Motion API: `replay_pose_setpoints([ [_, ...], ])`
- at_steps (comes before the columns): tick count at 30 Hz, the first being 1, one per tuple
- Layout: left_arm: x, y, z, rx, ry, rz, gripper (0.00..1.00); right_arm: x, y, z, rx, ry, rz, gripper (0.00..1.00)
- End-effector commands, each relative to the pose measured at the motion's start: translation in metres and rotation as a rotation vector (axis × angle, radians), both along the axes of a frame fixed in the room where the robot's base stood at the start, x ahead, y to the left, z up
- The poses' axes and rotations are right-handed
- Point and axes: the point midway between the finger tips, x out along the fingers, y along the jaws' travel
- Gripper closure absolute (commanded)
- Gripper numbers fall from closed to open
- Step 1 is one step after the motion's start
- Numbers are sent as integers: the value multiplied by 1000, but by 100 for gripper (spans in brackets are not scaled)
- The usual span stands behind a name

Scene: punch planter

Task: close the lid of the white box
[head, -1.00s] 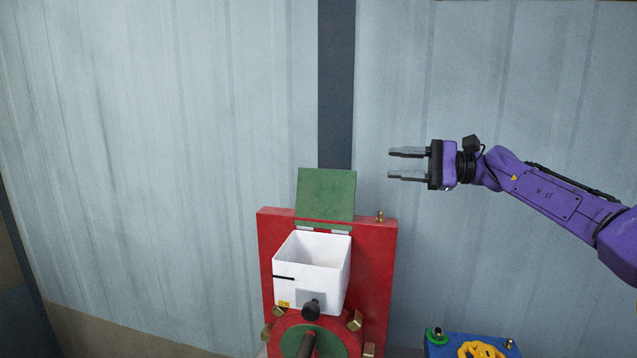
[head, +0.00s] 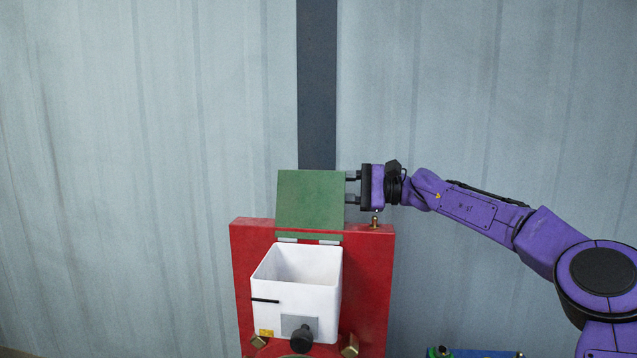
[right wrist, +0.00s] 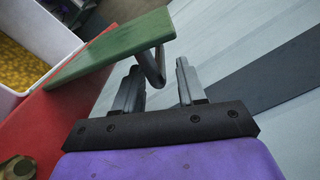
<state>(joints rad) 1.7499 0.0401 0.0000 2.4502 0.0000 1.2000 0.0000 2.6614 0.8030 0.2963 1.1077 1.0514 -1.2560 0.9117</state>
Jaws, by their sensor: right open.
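The white box (head: 296,292) is open at the top, mounted on the front of a red panel. Its green lid (head: 310,200) stands raised at the back edge on hinges. In the right wrist view the lid (right wrist: 112,47) is at the upper left, with a dark bent handle (right wrist: 151,68) on its back side. My right gripper (head: 350,188) is open at the lid's right edge, its fingertips seemingly behind the lid. In the right wrist view its fingers (right wrist: 159,68) are apart, with the handle close to the left finger; contact is unclear. My left gripper is out of view.
The red panel (head: 366,280) has a brass knob (head: 376,220) on its top edge, just below my right gripper. A black knob (head: 301,338) sticks out before the box. Yellow contents (right wrist: 22,67) show inside the box. A corrugated wall (head: 150,120) stands behind.

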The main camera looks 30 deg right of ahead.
Motion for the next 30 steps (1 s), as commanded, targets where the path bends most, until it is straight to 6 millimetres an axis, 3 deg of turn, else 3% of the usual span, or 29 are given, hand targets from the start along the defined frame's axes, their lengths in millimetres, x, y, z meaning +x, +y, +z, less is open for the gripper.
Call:
replay_pose_setpoints([
  [6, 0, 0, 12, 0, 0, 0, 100, 19, 25, 1, -1, 1, -2, 60],
  [15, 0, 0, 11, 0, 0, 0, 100, 21, 28, 0, 0, -1, -1, 60],
  [17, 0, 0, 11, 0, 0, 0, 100, 21, 28, 0, 0, -1, -1, 76],
  [19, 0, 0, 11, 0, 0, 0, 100, 21, 28, 0, 0, -2, -2, 99],
  [30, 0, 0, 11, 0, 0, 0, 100, 22, 34, 4, -11, -22, 4, 100],
])
